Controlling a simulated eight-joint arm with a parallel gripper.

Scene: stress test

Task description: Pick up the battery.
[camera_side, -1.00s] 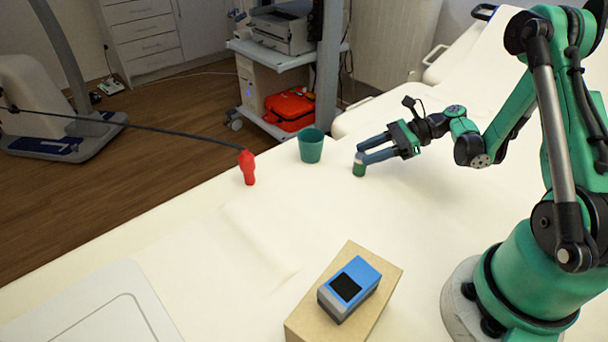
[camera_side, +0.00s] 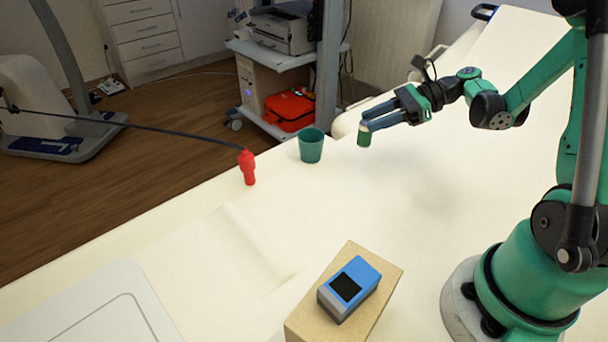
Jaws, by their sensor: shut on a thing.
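The battery (camera_side: 364,138) is a small green cylinder with a pale top end. My gripper (camera_side: 369,124) is shut on its upper part, with the fingers reaching in from the right. The battery hangs roughly upright and appears to be raised above the white table (camera_side: 420,200). The far side of the battery and part of its top are hidden by the fingers.
A teal cup (camera_side: 311,146) stands just left of the battery. A blue device (camera_side: 350,287) sits on a cardboard box (camera_side: 378,312) in front. The table between them is clear.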

